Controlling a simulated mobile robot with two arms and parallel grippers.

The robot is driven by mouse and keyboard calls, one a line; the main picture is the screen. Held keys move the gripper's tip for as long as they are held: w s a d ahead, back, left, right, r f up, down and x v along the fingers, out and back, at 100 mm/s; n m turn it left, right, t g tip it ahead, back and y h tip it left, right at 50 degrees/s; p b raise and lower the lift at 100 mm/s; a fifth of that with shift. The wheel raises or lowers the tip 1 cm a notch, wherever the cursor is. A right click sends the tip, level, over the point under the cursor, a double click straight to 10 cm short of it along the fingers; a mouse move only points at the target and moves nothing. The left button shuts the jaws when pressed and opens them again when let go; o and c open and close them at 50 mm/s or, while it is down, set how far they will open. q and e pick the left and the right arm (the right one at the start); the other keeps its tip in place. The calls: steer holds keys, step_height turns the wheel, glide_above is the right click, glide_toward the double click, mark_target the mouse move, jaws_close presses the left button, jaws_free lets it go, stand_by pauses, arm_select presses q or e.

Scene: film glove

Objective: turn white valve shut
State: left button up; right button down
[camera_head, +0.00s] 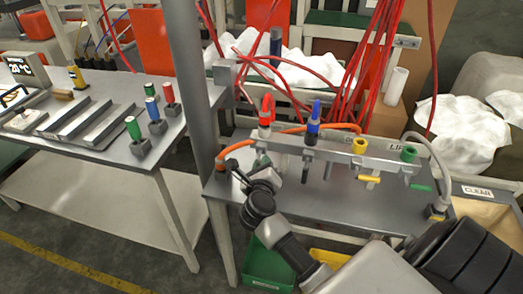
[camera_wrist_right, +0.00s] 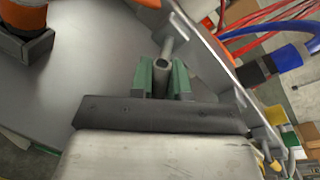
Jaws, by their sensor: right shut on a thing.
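A grey manifold rail (camera_head: 335,152) runs across the small grey table, with several valves along it. My right gripper (camera_head: 279,172) is at the rail's left end, below the red hose coupling (camera_head: 265,112). My left gripper is not in view.
Red hoses (camera_head: 372,75) hang behind the rail. An orange hose (camera_head: 235,147) ends in a fitting at the table's left corner. A blue coupling (camera_head: 313,120) stands beside the red one. A green bin (camera_head: 268,265) sits below. A tray marked CLEAR (camera_head: 478,191) is at right.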

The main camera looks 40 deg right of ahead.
steer(key=n+p, duration=0.2)
steer(key=p, duration=0.2)
steer(key=r+n+g+p, duration=0.1)
steer(key=n+p, duration=0.1)
steer(key=p, duration=0.2)
steer(key=r+n+g+h+p, duration=0.1)
steer(key=n+p, duration=0.1)
steer(key=p, duration=0.2)
steer(key=shift+s+d+n+p, duration=0.25)
steer(key=shift+s+n+p, duration=0.1)
steer(key=shift+n, duration=0.05)
steer(key=shift+n+p, duration=1.1)
steer(key=shift+p, duration=0.3)
steer(key=shift+g+h, duration=0.3)
steer(key=c, duration=1.1)
jaws_free()
